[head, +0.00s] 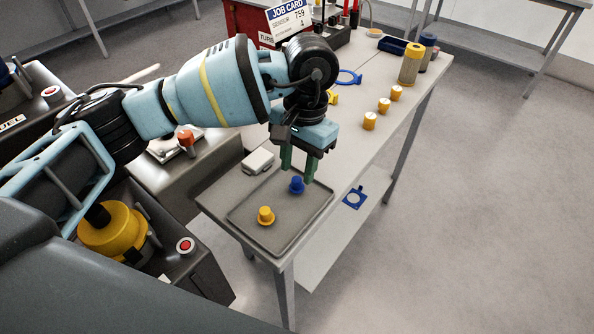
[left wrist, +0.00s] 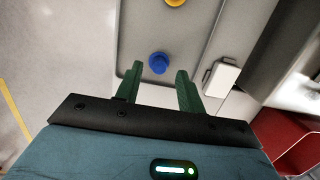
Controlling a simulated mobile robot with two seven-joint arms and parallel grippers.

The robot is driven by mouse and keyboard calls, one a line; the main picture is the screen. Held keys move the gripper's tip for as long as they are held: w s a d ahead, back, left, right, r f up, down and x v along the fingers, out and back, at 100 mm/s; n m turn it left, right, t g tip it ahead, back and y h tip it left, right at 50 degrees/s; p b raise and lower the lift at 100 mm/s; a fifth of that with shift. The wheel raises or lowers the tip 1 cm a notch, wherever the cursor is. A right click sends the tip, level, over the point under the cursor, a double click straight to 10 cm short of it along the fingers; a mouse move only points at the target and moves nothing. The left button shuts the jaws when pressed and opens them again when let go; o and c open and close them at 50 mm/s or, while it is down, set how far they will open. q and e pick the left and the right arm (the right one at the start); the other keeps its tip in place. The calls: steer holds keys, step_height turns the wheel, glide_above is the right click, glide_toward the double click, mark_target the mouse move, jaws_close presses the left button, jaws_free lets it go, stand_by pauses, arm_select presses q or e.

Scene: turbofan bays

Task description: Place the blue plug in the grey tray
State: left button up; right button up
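The grey tray (head: 244,222) lies on the near end of the long table; it also shows in the left wrist view (left wrist: 200,62). The blue plug (head: 297,186) stands in the tray, near its far side, with its wider end down. In the left wrist view the blue plug (left wrist: 158,62) lies just beyond the fingertips, roughly centred between them. My left gripper (head: 297,170) points down over the plug, its green fingers spread apart. In the left wrist view this gripper (left wrist: 157,78) is open and empty. My right gripper is out of view.
A yellow plug (head: 265,216) also stands in the tray. A white box (head: 257,161) sits beside the tray. Several yellow-and-white caps (head: 383,105) stand further along the table, with a yellow cylinder (head: 411,64) beyond. A blue part (head: 354,198) lies on the lower shelf.

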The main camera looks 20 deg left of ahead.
arm_select(q)
step_height(320, 180, up, 10)
steer(key=w, duration=0.1)
steer(key=shift+w+d+f+b, duration=0.2)
steer(key=shift+d+b, duration=0.1)
steer(key=shift+b, duration=0.15)
